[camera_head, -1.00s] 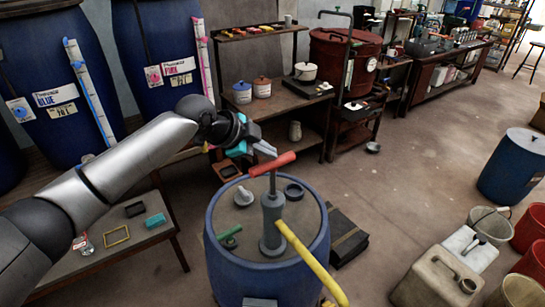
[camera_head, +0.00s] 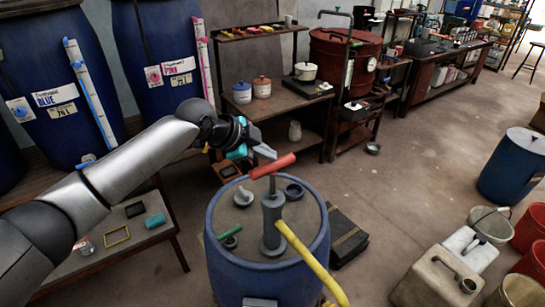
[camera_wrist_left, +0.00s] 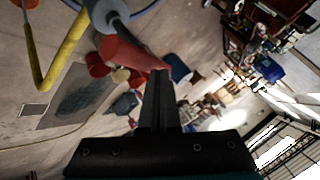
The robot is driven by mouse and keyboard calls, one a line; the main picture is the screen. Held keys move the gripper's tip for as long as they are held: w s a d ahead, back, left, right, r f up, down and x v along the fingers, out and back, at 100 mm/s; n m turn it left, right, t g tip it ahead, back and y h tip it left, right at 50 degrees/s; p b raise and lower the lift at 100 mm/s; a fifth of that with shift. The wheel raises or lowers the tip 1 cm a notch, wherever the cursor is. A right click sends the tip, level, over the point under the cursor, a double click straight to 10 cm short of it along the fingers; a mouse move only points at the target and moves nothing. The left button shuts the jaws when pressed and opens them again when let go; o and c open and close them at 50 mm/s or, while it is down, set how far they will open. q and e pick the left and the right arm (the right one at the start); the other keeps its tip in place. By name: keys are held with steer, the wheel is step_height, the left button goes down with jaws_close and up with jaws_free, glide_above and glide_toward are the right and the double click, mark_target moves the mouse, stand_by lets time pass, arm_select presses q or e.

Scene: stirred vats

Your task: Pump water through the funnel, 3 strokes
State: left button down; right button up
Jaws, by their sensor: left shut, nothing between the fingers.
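The hand pump (camera_head: 272,222) stands upright on the lid of a blue drum (camera_head: 265,280). It has a red crossbar handle (camera_head: 272,166) on a short rod and a yellow hose (camera_head: 312,264) running down to the lower right. My left gripper (camera_head: 266,151) is just above and behind the handle, shut and empty. In the left wrist view, the shut fingers (camera_wrist_left: 160,88) are beside the end of the red handle (camera_wrist_left: 128,52); I cannot tell whether they touch it. A grey piece that may be the funnel (camera_head: 243,195) lies on the lid. My right gripper is not in view.
A dark ring (camera_head: 294,191) and a green-handled item (camera_head: 231,231) lie on the drum lid. A dark case (camera_head: 345,238) is on the floor beside the drum. Jerrycans (camera_head: 436,281) and buckets stand at the lower right. The floor between is open.

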arm_select(q)
steer(key=shift+s+f+b, duration=0.15)
steer(key=shift+f+b, duration=1.6)
steer(key=shift+f, duration=1.75)
stand_by(2.1)
steer(key=shift+r, duration=0.2)
steer(key=shift+r+p, duration=3.15)
steer(key=shift+r, duration=0.45)
steer(key=shift+w+r, duration=0.2)
step_height(320, 180, up, 6)
steer(key=p, duration=0.5)
steer(key=shift+f, duration=0.1)
